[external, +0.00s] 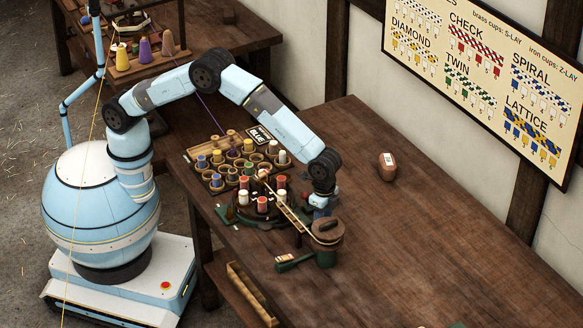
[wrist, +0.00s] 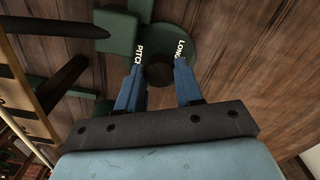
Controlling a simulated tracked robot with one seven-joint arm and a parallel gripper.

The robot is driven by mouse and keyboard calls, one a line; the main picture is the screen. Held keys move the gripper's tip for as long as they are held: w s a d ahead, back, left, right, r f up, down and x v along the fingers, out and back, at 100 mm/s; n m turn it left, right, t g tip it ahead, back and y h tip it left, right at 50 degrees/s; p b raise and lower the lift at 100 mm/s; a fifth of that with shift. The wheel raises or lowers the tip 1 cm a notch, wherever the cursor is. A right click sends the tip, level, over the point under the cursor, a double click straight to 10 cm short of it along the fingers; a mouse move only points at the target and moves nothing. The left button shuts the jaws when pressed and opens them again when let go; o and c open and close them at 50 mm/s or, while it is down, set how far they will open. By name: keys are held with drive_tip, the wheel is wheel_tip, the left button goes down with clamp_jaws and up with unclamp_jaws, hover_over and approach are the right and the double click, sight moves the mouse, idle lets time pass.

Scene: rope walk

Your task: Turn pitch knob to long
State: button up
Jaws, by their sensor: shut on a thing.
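The pitch knob (wrist: 158,74) is a dark, round piece on a round green plate (wrist: 196,45) in the wrist view. White lettering on the plate reads PITCH on the left and LONG on the right. My gripper (wrist: 159,66) has its two blue fingers on either side of the knob, closed on it. The knob's pointer cannot be made out, so its setting is unclear. In the external view my gripper (external: 319,203) is low over the table beside the green-and-brown machine (external: 326,237); the knob is hidden there.
A rack of coloured bobbins (external: 225,160) and a round carrier of bobbins stand left of my gripper on the wooden table (external: 440,235). A pale wooden bar (external: 284,207) runs close to my gripper. A small brown pot (external: 388,166) stands behind; the table's right side is largely clear.

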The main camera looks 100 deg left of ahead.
drive_tip(key=n, duration=0.4)
drive_tip(key=shift+n, duration=2.2)
drive_tip(key=o, duration=1)
drive_tip(key=shift+o, duration=0.2)
wheel_tip(320, 180, up, 14)
drive_tip(key=shift+f, duration=0.2)
